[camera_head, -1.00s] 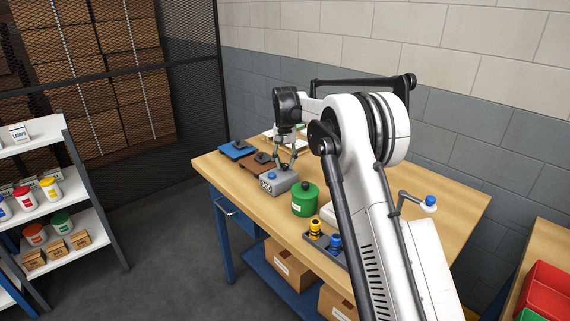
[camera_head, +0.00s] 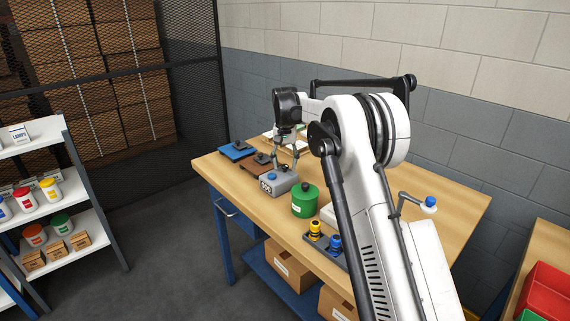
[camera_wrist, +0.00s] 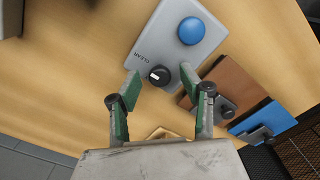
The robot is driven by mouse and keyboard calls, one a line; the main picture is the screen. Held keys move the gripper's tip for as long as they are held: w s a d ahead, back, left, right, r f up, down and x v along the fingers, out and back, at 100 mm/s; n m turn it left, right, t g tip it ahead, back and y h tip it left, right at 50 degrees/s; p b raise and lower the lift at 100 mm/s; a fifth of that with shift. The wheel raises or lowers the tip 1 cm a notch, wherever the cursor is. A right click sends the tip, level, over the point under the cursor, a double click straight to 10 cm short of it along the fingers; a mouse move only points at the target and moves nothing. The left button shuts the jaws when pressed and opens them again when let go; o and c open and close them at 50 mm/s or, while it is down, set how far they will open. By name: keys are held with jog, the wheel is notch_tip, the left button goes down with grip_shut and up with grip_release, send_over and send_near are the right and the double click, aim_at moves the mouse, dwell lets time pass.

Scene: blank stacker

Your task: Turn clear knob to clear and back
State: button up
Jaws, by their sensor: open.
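The clear knob (camera_wrist: 159,75) is a small black dial with a white mark, on a grey box (camera_wrist: 170,42) lettered "CLEAR" with a round blue button (camera_wrist: 191,31). The box also shows in the head view (camera_head: 277,183), on the workbench. My gripper (camera_wrist: 160,84) is open, its two green-padded fingers on either side of the knob in the wrist view. I cannot tell whether they touch it. In the head view my gripper (camera_head: 285,162) points down over the box, and the knob cannot be made out.
Brown (camera_head: 254,165) and blue (camera_head: 234,152) blocks with dark fittings lie left of the box. A green lidded pot (camera_head: 305,202) stands close on its right. Yellow (camera_head: 315,230) and blue (camera_head: 335,243) knobbed parts sit near the front edge. The workbench (camera_head: 232,189) is bare at its left front.

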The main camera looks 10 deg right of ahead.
aim_at(285, 165)
notch_tip(285, 165, up, 12)
dwell(0.5)
